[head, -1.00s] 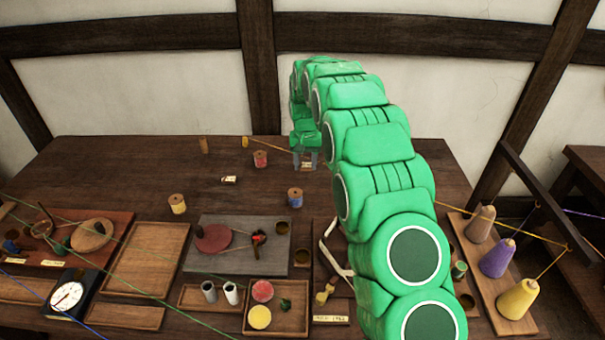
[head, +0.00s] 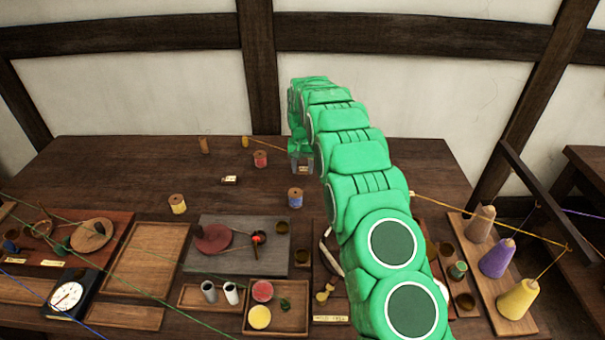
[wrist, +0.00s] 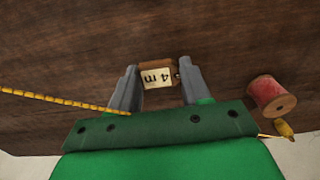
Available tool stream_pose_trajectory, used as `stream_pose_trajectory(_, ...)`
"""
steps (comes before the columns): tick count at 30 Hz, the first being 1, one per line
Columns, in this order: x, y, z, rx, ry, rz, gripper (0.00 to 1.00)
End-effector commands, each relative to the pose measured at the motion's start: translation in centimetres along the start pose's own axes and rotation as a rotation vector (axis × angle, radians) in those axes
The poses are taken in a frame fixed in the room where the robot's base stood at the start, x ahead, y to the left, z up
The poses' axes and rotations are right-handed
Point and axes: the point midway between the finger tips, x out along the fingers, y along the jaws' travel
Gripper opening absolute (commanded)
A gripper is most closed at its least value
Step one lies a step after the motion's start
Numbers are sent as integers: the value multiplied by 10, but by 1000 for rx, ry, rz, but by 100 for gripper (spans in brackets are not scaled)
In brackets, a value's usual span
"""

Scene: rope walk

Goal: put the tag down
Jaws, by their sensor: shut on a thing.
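My gripper (head: 302,168) is shut on a small tag (wrist: 157,77), pale with dark "4 m" lettering and a brown edge. In the wrist view the tag sits between the two grey fingertips (wrist: 158,82), over bare dark wood. In the head view the gripper is over the back middle of the table (head: 120,170), and the tag is small there. I cannot tell whether the tag touches the wood. Another small tag (head: 230,180) lies on the table to the left.
A red spool (head: 261,159) stands left of the gripper; it also shows in the wrist view (wrist: 272,96). A blue spool (head: 295,198) stands in front. A yellow cord (wrist: 60,100) runs close by the gripper. Trays fill the front; bare wood lies around the second tag.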

Motion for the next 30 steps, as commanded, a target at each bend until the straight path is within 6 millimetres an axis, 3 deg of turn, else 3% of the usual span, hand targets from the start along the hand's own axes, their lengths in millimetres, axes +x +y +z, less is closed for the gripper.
stream_pose_trajectory(7,30,0,0,0,-1,0,19)
stream_pose_trajectory(19,34,0,0,0,-1,0,19)
stream_pose_trajectory(20,34,0,0,0,-1,0,50)
stream_pose_trajectory(24,33,0,0,0,-1,0,72)
stream_pose_trajectory(30,33,0,0,0,0,0,73)
